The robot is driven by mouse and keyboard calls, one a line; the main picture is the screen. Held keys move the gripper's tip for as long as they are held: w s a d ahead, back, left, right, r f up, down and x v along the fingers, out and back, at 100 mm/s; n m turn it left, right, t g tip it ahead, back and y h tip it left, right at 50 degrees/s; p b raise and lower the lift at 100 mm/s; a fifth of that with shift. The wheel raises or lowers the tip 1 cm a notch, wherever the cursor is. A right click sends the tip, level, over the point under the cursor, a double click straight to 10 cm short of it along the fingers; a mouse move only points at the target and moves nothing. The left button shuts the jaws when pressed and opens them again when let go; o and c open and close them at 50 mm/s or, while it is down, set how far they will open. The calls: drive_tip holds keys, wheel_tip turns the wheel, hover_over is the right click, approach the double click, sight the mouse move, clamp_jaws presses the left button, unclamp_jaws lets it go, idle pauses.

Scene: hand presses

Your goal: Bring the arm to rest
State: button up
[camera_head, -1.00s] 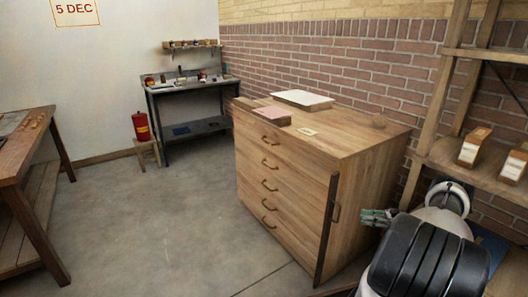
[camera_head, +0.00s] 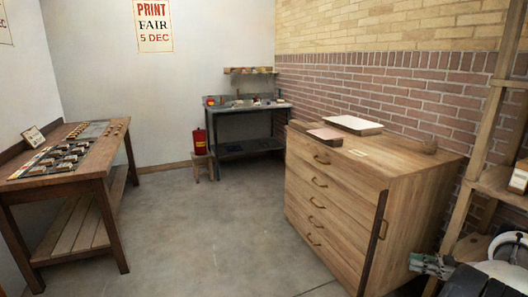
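My arm shows at the lower right of the head view, partly cut off by the picture's edge. My gripper (camera_head: 428,264) points left, beside the right side of the wooden drawer cabinet (camera_head: 335,205). It is small and dark, and I cannot tell whether its fingers are open or shut.
A pink pad (camera_head: 325,134), a white slab (camera_head: 353,124) and small items lie on the cabinet. A wooden shelf rack (camera_head: 478,150) stands at right. A type table (camera_head: 70,180) is at left, a dark bench (camera_head: 243,115) and a red can (camera_head: 200,142) behind. The middle floor is clear.

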drive_tip(key=w+d+f+m+t+h, duration=0.35)
drive_tip(key=d+f+h, duration=0.35)
drive_tip(key=f, duration=0.4)
drive_tip(key=d+m+g+h, duration=0.2)
drive_tip(key=d+m+h, duration=0.4)
drive_tip(key=d, duration=0.4)
drive_tip(key=s+d+r+m+g+h, duration=0.1)
drive_tip(key=s+d+r+g+h, duration=0.35)
drive_tip(key=r, duration=0.25)
drive_tip(key=s+a+r+m+g+h, duration=0.1)
drive_tip(key=s+a+r+m+g, duration=0.2)
drive_tip(key=r, duration=0.7)
drive_tip(key=s+a+r+m+g+h, duration=0.1)
drive_tip(key=s+a+r, duration=0.25)
drive_tip(key=r, duration=0.75)
drive_tip(key=s+a+r+t+y, duration=0.1)
drive_tip(key=s+a+r, duration=0.6)
drive_tip(key=a+r, duration=0.3)
drive_tip(key=s+a+r+n+t+y, duration=0.1)
drive_tip(key=s+a+r, duration=0.6)
drive_tip(key=a, duration=1.1)
drive_tip(key=s+a+r+t+y, duration=0.1)
drive_tip(key=s+a+r, duration=0.6)
drive_tip(key=a+r, duration=0.7)
drive_tip(key=shift+n+t+y, duration=0.3)
drive_tip(key=shift+n+y, duration=0.05)
drive_tip(key=shift+y, duration=0.1)
